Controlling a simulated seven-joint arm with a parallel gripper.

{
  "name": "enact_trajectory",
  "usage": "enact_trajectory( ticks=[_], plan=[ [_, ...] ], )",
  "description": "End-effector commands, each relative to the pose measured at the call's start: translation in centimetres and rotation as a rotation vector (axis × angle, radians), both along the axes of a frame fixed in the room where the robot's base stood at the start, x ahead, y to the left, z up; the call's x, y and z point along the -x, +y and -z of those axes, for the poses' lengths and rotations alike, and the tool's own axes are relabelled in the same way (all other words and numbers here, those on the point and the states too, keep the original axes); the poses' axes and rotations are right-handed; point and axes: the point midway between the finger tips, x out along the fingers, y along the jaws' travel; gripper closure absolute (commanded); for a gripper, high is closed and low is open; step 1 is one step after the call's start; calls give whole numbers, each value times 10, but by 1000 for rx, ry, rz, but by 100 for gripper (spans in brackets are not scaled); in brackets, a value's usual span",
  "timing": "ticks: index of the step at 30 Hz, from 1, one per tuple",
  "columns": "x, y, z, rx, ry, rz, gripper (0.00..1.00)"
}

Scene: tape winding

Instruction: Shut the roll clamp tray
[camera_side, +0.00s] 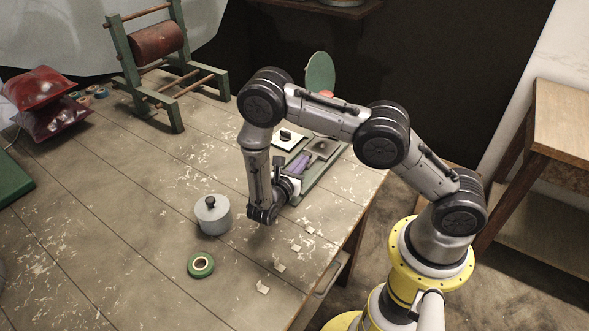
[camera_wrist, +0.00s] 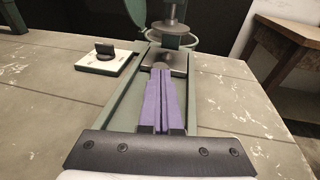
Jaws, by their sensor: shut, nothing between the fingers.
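My gripper (camera_side: 306,160) has purple fingers, shut and empty, reaching low over the green base frame (camera_side: 328,163) at the table's right side. In the wrist view my gripper (camera_wrist: 161,72) points up the middle of the frame between its green side rails. What looks like the roll clamp tray, a grey square plate (camera_wrist: 178,60), lies just beyond the fingertips; it also shows in the side view (camera_side: 322,147). A dark green upright tab stands at its far side. Whether the fingertips touch the plate, I cannot tell. A round metal platen with a spindle (camera_wrist: 174,28) stands behind it.
A white plate with a black knob (camera_wrist: 103,61) lies left of the frame. A lidded grey pot (camera_side: 213,217) and a green tape roll (camera_side: 201,265) stand on the table nearer the front. A green winding stand (camera_side: 170,105) is at the back left.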

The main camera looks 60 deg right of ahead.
Motion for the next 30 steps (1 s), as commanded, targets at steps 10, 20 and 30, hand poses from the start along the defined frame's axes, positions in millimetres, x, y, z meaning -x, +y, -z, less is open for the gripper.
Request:
enact_trajectory(
  ticks=[10, 20, 30],
  plan=[
    [-1, -6, -1, 5, 0, 7, 100],
    [5, 41, -7, 3, -4, -8, 100],
    [17, 111, -18, 2, -3, -6, 100]
  ],
)
